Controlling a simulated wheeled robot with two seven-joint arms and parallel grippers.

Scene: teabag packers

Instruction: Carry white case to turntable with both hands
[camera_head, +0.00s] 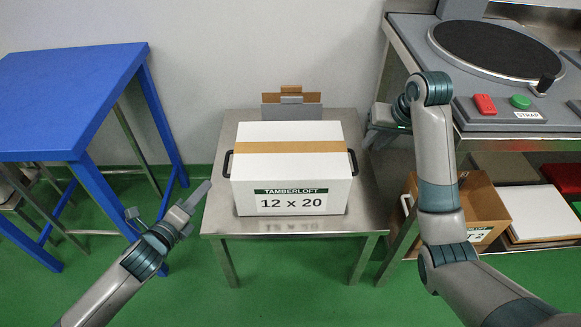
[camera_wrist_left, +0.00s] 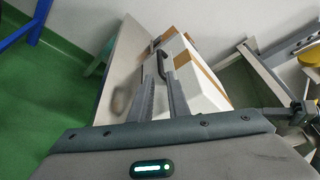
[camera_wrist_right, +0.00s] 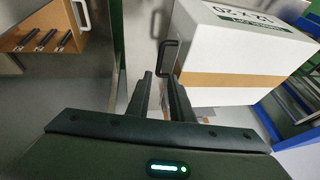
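The white case (camera_head: 290,165) stands upright on a small steel table, with a tan tape band, a "TAMBERLOFT 12 x 20" label and a dark handle on each side. The turntable (camera_head: 498,48), a dark disc on a grey unit, is at the upper right. My left gripper (camera_head: 168,203) is open and empty, left of the case; the left handle (camera_wrist_left: 163,66) shows beyond its fingers (camera_wrist_left: 160,92). My right gripper (camera_head: 372,138) is near the case's right side; its fingers (camera_wrist_right: 160,85) are apart, with the right handle (camera_wrist_right: 166,58) just beyond their tips. Contact is not visible.
The steel table (camera_head: 225,222) has bare margins around the case. A blue table (camera_head: 65,95) is at left. Red and green buttons (camera_head: 520,102) edge the turntable unit; a cardboard box (camera_head: 480,205) sits on the shelf below.

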